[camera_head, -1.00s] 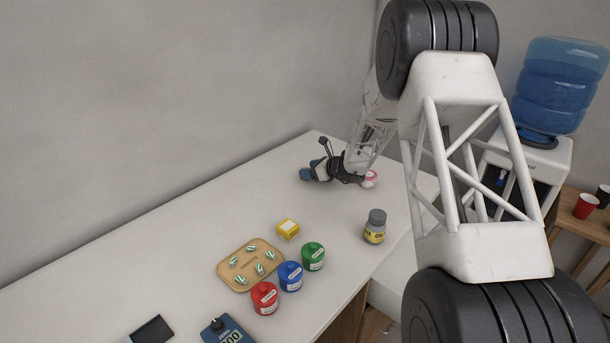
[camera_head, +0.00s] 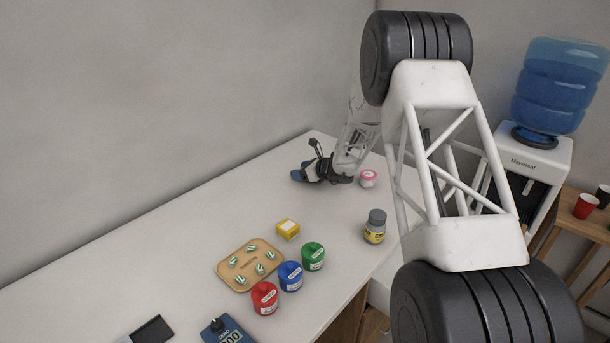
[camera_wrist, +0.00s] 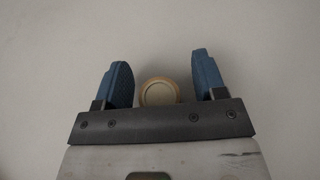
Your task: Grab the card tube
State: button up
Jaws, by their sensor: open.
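In the wrist view the card tube (camera_wrist: 159,92) shows as a round tan end with a paler disc inside a rim. It lies between the two blue fingers of my gripper (camera_wrist: 163,76), closer to the left finger, with gaps on both sides. My gripper is open. In the head view my gripper (camera_head: 297,175) is low over the far end of the white counter, its blue fingertips pointing left. I cannot make out the tube in the head view.
A pink-lidded jar (camera_head: 368,178) stands just right of my gripper. Nearer are a grey-capped bottle (camera_head: 375,227), a yellow box (camera_head: 288,229), green (camera_head: 313,257), blue (camera_head: 290,276) and red (camera_head: 265,298) jars, and a tan tray (camera_head: 238,284). The counter left of my gripper is clear.

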jog(key=c, duration=1)
jog(key=shift+r, duration=0.1)
jog(key=shift+r, duration=0.75)
notch_tip(320, 180, up, 2)
jog(key=shift+r, duration=0.1)
jog(key=s, duration=0.5)
jog(key=s+d, duration=0.1)
jog(key=s, duration=0.4)
jog(key=s+d+r, duration=0.1)
jog(key=s, duration=0.5)
jog(key=shift+w, duration=0.1)
